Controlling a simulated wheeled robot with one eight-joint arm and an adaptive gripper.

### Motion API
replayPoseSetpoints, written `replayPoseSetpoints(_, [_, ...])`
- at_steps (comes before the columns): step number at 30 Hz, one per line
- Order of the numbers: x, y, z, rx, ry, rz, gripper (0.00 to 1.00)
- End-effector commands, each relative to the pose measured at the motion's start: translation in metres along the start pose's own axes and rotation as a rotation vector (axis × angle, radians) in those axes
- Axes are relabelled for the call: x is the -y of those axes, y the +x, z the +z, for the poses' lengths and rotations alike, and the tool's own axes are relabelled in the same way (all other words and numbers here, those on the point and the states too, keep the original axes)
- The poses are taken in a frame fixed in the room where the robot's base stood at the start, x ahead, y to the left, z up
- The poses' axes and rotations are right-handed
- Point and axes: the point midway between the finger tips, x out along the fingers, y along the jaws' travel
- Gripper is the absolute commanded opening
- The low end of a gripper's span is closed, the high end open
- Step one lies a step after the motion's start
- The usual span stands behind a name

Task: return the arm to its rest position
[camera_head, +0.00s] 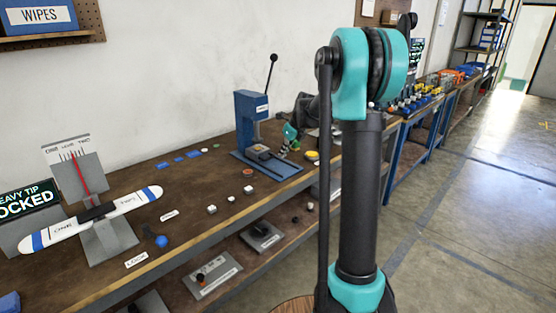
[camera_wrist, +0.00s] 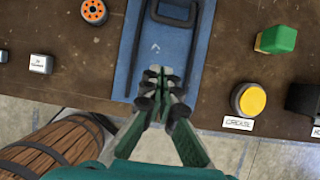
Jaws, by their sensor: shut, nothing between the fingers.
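My gripper (camera_wrist: 160,76) is shut and empty in the wrist view, its fingertips together over the front part of a blue press base (camera_wrist: 150,62). In the head view my gripper (camera_head: 289,148) is small, beside the blue press (camera_head: 252,118) on the bench, partly behind my own arm. My teal and black arm rises in the right half of the head view and bends toward the bench. I cannot tell whether the fingertips touch the press base.
A white propeller on a balance stand (camera_head: 92,212) is at the left. A wooden barrel (camera_wrist: 55,147) stands below the bench edge. Floor at right is clear.

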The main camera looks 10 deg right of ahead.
Motion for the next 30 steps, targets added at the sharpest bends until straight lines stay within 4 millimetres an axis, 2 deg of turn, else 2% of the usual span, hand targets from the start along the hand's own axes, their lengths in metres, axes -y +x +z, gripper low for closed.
replayPoseSetpoints(3, [0.000, -0.019, 0.000, -0.001, 0.000, 0.000, 0.00])
replayPoseSetpoints(9, [-0.001, -0.034, -0.002, -0.002, -0.010, -0.001, 0.00])
replayPoseSetpoints(14, [-0.018, -0.039, -0.021, -0.014, -0.173, -0.011, 0.00])
replayPoseSetpoints(23, [-0.082, -0.048, -0.113, -0.089, -0.894, -0.040, 0.00])
replayPoseSetpoints(30, [-0.135, -0.049, -0.197, -0.170, -1.502, -0.025, 0.00])
